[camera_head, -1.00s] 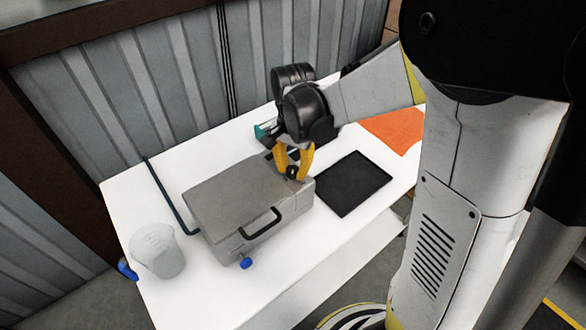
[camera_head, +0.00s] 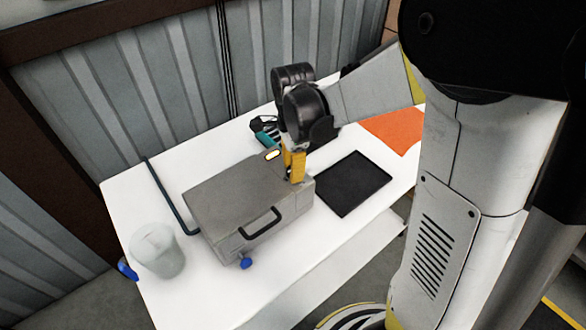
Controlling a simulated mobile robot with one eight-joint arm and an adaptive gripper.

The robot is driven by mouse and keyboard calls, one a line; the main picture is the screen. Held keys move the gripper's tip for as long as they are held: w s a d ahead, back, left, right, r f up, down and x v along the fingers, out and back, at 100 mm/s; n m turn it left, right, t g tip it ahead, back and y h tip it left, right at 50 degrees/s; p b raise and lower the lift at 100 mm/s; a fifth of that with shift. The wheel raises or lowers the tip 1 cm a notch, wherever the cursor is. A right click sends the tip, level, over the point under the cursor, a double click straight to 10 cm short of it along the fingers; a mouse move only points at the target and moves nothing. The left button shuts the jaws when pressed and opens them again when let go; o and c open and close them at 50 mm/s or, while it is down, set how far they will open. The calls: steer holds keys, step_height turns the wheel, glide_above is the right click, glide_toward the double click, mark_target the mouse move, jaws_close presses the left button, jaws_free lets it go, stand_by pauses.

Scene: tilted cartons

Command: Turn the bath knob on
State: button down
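The bath (camera_head: 225,195) is a grey box with a lid and a black front handle, on the white table. Its small dark knob (camera_head: 289,175) is on top near the back right corner, mostly hidden by my fingers. My gripper (camera_head: 293,176) points down with its yellow fingers around the knob, seen nearly edge-on, and appears closed on it. A small bright oval (camera_head: 272,155) with a dark border shows just left of the fingers.
A translucent beaker (camera_head: 158,252) stands left of the bath. A black flat plate (camera_head: 351,183) lies to its right, with an orange sheet (camera_head: 396,128) beyond. A teal and black item (camera_head: 265,134) is behind. A blue valve (camera_head: 246,263) protrudes at the front.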

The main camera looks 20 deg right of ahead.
steer(key=shift+m, duration=0.4)
steer(key=c, duration=1.3)
jaws_free()
step_height(320, 180, up, 12)
steer(key=shift+s, duration=0.1)
